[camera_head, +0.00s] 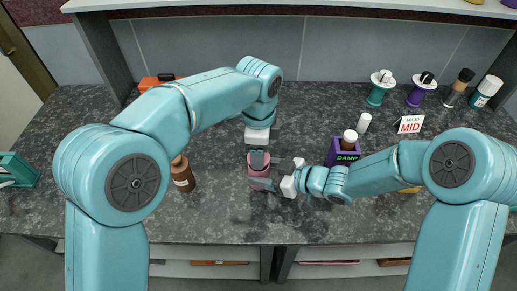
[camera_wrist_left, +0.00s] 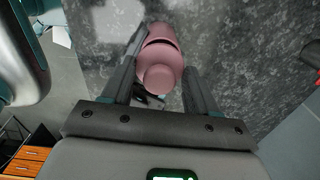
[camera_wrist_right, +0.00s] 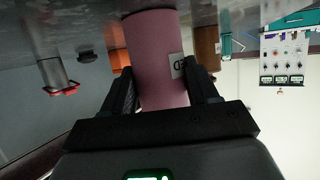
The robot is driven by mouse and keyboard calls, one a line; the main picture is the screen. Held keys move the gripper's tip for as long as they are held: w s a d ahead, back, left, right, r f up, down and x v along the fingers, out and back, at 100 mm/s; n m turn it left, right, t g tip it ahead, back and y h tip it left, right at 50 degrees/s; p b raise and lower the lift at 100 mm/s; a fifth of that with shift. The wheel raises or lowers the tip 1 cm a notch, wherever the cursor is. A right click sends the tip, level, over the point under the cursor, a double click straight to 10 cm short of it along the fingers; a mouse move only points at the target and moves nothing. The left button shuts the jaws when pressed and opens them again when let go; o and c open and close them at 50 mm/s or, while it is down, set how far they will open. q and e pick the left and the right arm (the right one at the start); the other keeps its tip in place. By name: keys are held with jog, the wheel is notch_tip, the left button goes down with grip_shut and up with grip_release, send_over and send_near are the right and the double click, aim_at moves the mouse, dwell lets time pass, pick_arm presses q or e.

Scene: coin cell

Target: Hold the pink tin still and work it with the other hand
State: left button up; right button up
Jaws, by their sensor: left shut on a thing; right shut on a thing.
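The pink tin (camera_head: 256,171) stands on the dark speckled counter, partly covered by both grippers in the head view. My left gripper (camera_head: 259,158) is at its top from the far side. In the left wrist view the tin's round pink top (camera_wrist_left: 160,78) lies between the left fingers. My right gripper (camera_head: 262,184) comes in low from the right and is shut on the tin's body. In the right wrist view the pink body (camera_wrist_right: 156,60) sits between the right fingers, with a pale label (camera_wrist_right: 178,66) at its side.
A brown bottle (camera_head: 182,174) stands left of the tin. A purple holder (camera_head: 344,154) marked DAMP and a white sign (camera_head: 409,124) reading MID are to the right. Several bottles and stamp-like items line the back right. The counter in front of the tin is clear.

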pick_arm(q)
jog(key=shift+r, duration=1.95)
pick_arm(e)
jog(key=shift+f, duration=0.1)
jog(key=o, duration=1.6)
